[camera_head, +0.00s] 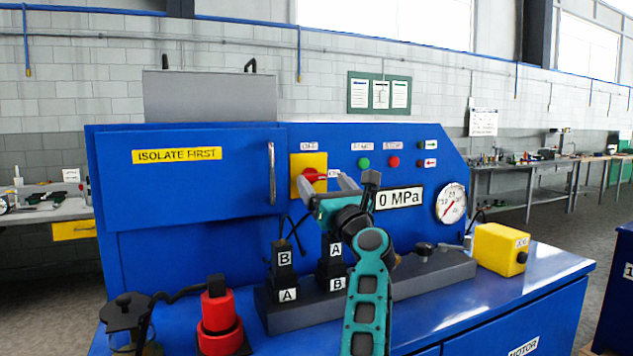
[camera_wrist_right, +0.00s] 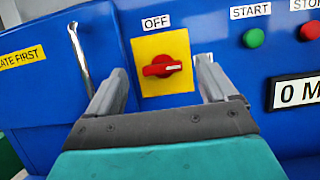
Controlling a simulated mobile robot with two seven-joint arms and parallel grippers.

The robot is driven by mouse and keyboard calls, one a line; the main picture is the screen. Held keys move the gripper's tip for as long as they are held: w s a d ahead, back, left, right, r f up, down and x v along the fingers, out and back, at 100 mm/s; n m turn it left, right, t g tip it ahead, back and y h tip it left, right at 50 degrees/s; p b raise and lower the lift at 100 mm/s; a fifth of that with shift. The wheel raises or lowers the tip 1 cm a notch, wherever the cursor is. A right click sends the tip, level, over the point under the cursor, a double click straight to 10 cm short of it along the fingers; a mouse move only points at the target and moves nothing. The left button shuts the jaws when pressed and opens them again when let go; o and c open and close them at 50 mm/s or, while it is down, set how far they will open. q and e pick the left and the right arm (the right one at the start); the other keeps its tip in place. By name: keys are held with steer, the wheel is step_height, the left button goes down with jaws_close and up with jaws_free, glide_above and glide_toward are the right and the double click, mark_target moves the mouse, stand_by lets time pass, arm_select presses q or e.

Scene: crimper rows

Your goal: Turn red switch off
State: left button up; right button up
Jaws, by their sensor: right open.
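The red switch (camera_head: 313,175) is a rotary handle on a yellow plate (camera_head: 297,164) on the blue machine's front panel. In the right wrist view the red switch (camera_wrist_right: 162,67) lies roughly level, with an OFF label (camera_wrist_right: 156,22) above the yellow plate (camera_wrist_right: 163,43). My left gripper is not in view.
Green START (camera_head: 365,163) and red STOP (camera_head: 394,162) buttons sit right of the switch, above the 0 MPa display (camera_head: 399,198). A door handle (camera_head: 271,172) sticks out at left. Black connectors (camera_head: 283,270), a red fitting (camera_head: 217,318) and a yellow box (camera_head: 497,249) stand on the ledge.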

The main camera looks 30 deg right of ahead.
mark_target(316, 178)
steer(key=w, duration=0.3)
steer(key=shift+w+d, duration=0.15)
steer(key=shift+w+r, duration=0.2)
steer(key=shift+w, duration=0.35)
steer(key=c, duration=1.1)
